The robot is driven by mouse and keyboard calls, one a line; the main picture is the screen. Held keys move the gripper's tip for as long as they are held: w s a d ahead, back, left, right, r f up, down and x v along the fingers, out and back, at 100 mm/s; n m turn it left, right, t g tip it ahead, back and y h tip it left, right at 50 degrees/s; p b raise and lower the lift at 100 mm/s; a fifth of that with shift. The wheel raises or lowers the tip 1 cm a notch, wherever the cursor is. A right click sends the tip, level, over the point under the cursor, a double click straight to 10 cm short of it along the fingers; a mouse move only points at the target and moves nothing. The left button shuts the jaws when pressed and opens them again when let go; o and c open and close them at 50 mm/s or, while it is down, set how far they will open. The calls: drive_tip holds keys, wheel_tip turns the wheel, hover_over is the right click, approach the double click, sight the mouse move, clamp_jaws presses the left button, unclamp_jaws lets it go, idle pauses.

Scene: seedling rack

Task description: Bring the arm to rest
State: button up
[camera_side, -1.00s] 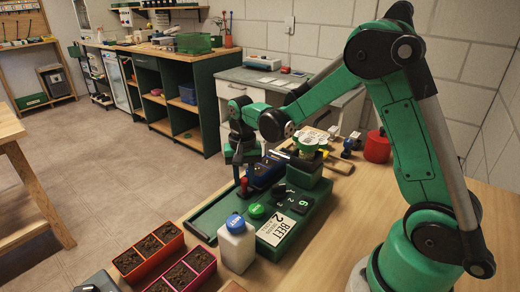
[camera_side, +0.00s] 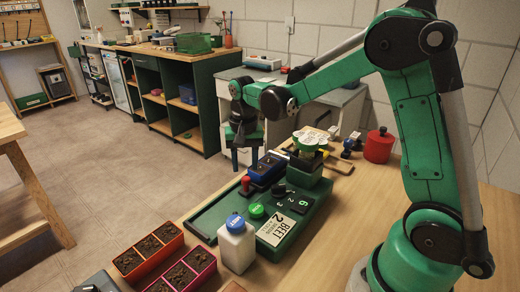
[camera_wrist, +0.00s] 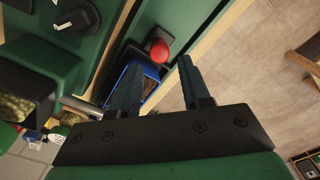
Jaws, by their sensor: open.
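My gripper (camera_side: 245,168) is open and empty in the side view. It hangs in the air above the far left edge of the green rack (camera_side: 203,222). In the wrist view the two dark fingers of my gripper (camera_wrist: 158,82) stand apart with nothing gripped between them. A red knob (camera_side: 245,182) on a dark base sits on the rack just below the fingers. It also shows in the wrist view (camera_wrist: 159,50). A blue tray (camera_side: 268,168) lies right behind the knob, and one finger partly hides it in the wrist view.
A white bottle with a blue cap (camera_side: 236,247) and a green button (camera_side: 256,211) are at the rack's front. Orange (camera_side: 148,248) and pink (camera_side: 188,272) soil trays lie at the front left. A green pot (camera_side: 305,170) and a red canister (camera_side: 379,146) stand behind. Air around the gripper is free.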

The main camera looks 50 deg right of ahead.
drive_tip(key=shift+r, duration=1)
drive_tip(key=shift+s+a+r, duration=0.1)
drive_tip(key=shift+r, duration=0.05)
drive_tip(key=s+a+r+n+t, duration=0.4)
drive_tip(key=s+a+n+t, duration=0.2)
drive_tip(key=s+n, duration=0.3)
drive_tip(key=shift+s+a+t, duration=0.25)
drive_tip(key=shift+a+t, duration=0.05)
drive_tip(key=shift+t, duration=0.3)
drive_tip(key=shift+r, duration=0.1)
